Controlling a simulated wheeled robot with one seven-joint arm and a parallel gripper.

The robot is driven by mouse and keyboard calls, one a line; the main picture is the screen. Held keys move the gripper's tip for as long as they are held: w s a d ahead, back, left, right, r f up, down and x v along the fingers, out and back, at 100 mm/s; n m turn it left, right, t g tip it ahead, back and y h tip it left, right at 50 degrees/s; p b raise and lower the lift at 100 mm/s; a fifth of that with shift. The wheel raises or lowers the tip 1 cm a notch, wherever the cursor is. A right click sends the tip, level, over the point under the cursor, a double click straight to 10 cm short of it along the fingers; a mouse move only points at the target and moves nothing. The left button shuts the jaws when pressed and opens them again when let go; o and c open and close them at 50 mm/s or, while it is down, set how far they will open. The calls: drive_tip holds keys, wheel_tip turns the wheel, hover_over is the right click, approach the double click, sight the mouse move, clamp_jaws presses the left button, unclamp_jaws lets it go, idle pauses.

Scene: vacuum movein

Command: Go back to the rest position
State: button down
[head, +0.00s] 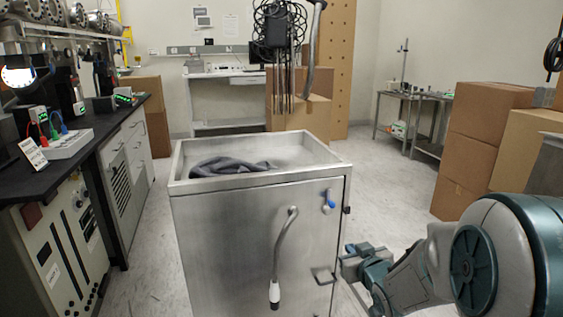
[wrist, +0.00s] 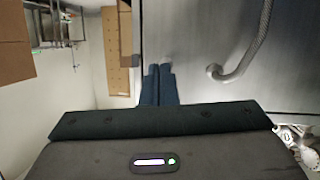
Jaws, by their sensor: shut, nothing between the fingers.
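My gripper (wrist: 158,86) shows in the wrist view with its two dark blue fingers together and nothing between them. The fingers are in front of the lower right part of the metal cabinet (head: 235,240), near its door. In the head view my arm comes in from the lower right, and my gripper (head: 338,276) is beside the cabinet's right edge, next to a small dark latch. I cannot tell whether it touches the latch. A curved metal handle (head: 281,250) is on the cabinet front, and it also shows in the wrist view (wrist: 252,45). The cabinet door looks shut.
A dark cloth (head: 225,167) lies in the cabinet's recessed top. A black lab bench (head: 95,130) stands at the left. Cardboard boxes (head: 470,145) are stacked at the right, close to my arm. Open floor (head: 385,190) lies between the cabinet and the boxes.

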drive_tip(key=s+a+r+m+g+h+p, duration=0.1)
drive_tip(key=s+a+r+g+p, duration=0.3)
drive_tip(key=s+r+g+p, duration=0.7)
drive_tip(key=s+r+m+p, duration=0.1)
drive_tip(key=s+r+p, duration=1.2)
drive_tip(key=s+r, duration=0.1)
drive_tip(key=shift+a+r+m+h+p, duration=0.2)
drive_tip(key=shift+r+m+h+p, duration=0.15)
drive_tip(key=shift+r, duration=0.35)
